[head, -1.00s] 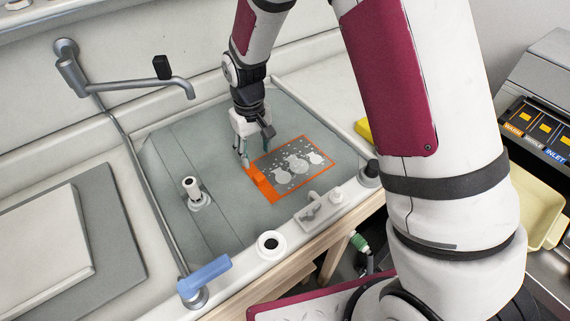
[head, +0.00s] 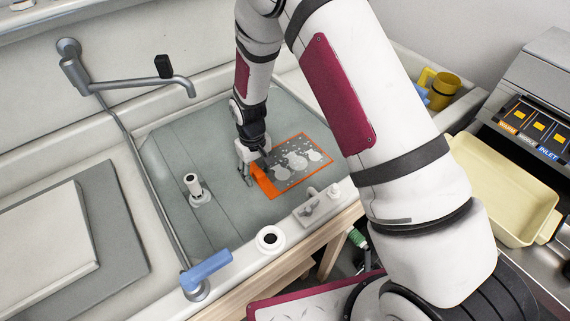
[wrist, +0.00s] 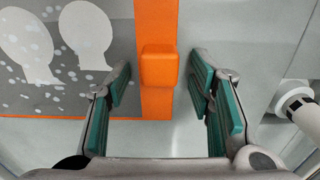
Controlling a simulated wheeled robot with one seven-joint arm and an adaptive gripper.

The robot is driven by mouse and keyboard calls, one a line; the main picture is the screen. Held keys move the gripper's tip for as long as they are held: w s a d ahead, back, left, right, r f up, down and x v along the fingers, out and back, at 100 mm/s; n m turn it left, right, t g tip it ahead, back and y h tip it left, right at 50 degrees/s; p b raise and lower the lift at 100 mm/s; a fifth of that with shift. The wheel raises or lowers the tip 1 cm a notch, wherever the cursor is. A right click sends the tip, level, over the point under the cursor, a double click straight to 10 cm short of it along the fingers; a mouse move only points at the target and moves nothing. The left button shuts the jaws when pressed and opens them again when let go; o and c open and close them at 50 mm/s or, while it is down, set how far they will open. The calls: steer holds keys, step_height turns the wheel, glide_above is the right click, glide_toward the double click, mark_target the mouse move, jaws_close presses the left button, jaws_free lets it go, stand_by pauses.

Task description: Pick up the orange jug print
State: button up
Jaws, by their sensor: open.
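The orange jug print (head: 298,162) lies flat on the grey-green sink floor. It has a grey picture with pale jug shapes, an orange border and a raised orange tab (head: 264,182) on its left side. In the wrist view the print (wrist: 90,85) fills the left part, with the orange tab block (wrist: 159,68) between the fingers. My gripper (head: 251,172) is open at the print's left edge, and in the wrist view its green-padded fingers (wrist: 160,84) stand on either side of the tab's line, with visible gaps. I cannot tell the fingertips' exact height.
A white-topped post (head: 194,187) stands left of my gripper; it also shows in the wrist view (wrist: 298,104). A tap (head: 130,82) and a blue-handled lever (head: 206,272) flank the sink. A yellow mug (head: 441,90) and a cream tray (head: 500,195) are at right.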

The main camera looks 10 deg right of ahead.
steer(key=shift+c, duration=0.3)
jaws_close()
step_height(320, 180, up, 10)
steer(key=shift+r+b, duration=0.1)
steer(key=shift+b, duration=0.35)
stand_by(4.2)
